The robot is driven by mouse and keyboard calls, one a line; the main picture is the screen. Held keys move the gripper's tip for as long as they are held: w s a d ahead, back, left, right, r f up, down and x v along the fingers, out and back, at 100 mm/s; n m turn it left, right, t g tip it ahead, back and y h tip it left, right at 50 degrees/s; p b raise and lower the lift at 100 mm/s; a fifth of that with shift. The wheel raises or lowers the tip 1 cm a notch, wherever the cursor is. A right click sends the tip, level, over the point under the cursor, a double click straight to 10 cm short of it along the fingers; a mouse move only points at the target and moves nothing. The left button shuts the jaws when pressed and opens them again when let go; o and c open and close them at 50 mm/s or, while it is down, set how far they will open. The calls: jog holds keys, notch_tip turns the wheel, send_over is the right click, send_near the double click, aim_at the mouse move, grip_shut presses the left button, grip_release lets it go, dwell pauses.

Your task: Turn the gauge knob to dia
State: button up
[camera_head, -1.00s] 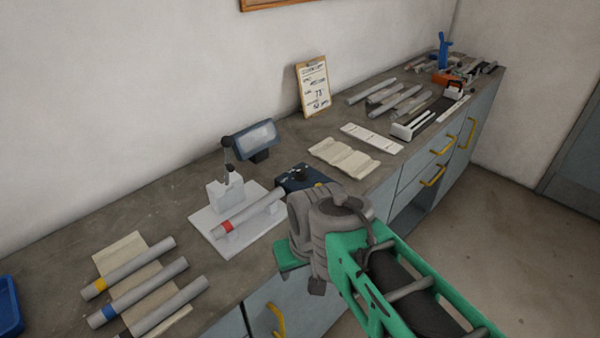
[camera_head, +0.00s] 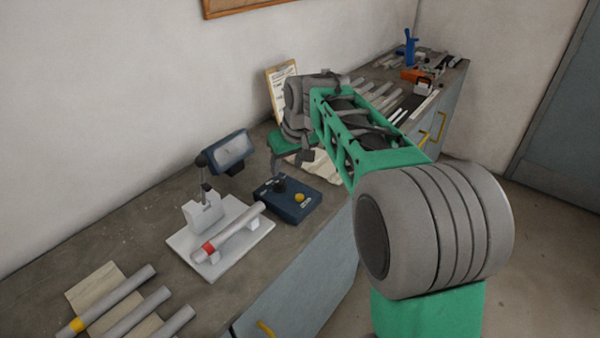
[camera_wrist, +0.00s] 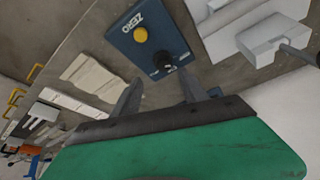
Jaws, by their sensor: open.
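The gauge box is a dark blue unit (camera_head: 288,206) on the bench, with a black knob (camera_head: 279,184) and a yellow button (camera_head: 299,197). In the wrist view the blue box (camera_wrist: 128,44) shows the word ZERO beside the yellow button (camera_wrist: 140,34), and the black knob (camera_wrist: 163,62) has small lettering by it that I cannot read. My gripper (camera_wrist: 158,92) is open and empty, its two fingers apart, with the knob just beyond the gap between the fingertips. In the head view my gripper (camera_head: 306,157) is above and behind the box, apart from it.
A white stand (camera_head: 183,241) holds a grey tube (camera_head: 238,232) with a red band, left of the box. A tilted display (camera_head: 229,152) stands behind it. Several tubes lie at the front left. A clipboard (camera_head: 277,90) leans on the wall.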

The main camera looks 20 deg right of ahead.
aim_at(279, 181)
jog(key=x, duration=0.5)
jog(key=p+x, duration=0.1)
jog(key=x, duration=0.1)
jog(key=shift+w+a+f, duration=0.2)
jog(key=shift+a+f, duration=0.05)
jog(key=shift+a, duration=0.15)
